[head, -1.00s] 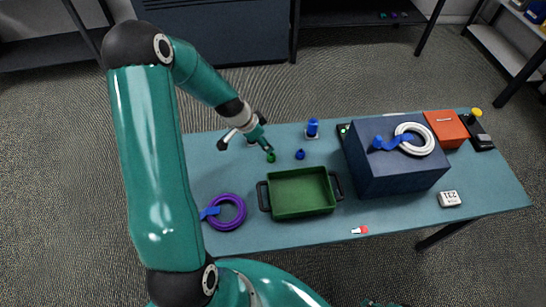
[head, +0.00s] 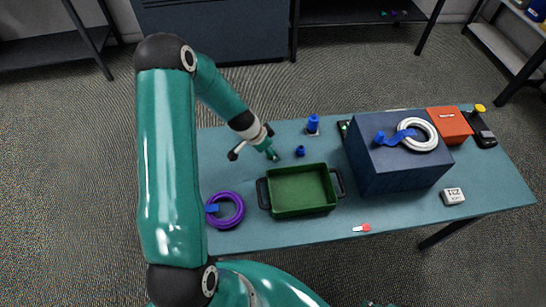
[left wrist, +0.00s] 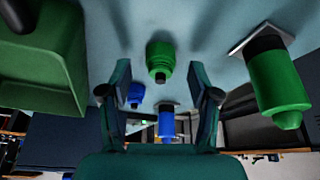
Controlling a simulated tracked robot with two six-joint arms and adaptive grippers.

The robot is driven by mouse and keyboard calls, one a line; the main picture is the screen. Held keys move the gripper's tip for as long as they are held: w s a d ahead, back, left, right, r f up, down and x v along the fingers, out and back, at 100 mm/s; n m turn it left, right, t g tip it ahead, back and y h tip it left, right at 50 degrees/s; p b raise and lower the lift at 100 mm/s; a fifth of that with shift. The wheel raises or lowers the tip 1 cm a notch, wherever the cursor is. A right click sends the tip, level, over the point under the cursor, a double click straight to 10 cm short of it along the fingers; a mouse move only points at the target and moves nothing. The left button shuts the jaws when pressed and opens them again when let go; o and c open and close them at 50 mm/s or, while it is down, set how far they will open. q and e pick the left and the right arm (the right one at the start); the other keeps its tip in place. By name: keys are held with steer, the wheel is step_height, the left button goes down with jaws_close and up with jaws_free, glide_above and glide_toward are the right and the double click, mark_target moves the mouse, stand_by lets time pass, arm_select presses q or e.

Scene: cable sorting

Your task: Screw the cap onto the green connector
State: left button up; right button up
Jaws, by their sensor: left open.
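The green cap (left wrist: 160,58) is on the teal table in the left wrist view, ahead of and between the spread fingers, with no visible contact. The green connector (left wrist: 276,82) stands on a small square plate to its right in that view. My left gripper (head: 273,154) is open and empty, low over the table left of the blue cap (head: 300,151); its two fingers also show in the wrist view (left wrist: 160,85). In the head view my arm hides the green connector, and I cannot make out the green cap from the fingertips.
A green tray (head: 268,211) with dark handles sits just in front of the gripper. A blue connector (head: 313,123) stands behind the blue cap. A purple cable coil (head: 238,222) lies at left. A dark blue box (head: 400,180) bearing a white coil (head: 432,140) blocks the right.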

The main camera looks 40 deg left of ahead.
arm_select(q)
steer(key=shift+w+f, duration=0.25)
steer(key=shift+f, duration=0.25)
steer(key=c, duration=0.9)
steer(key=shift+o, duration=0.2)
steer(key=shift+r, duration=0.1)
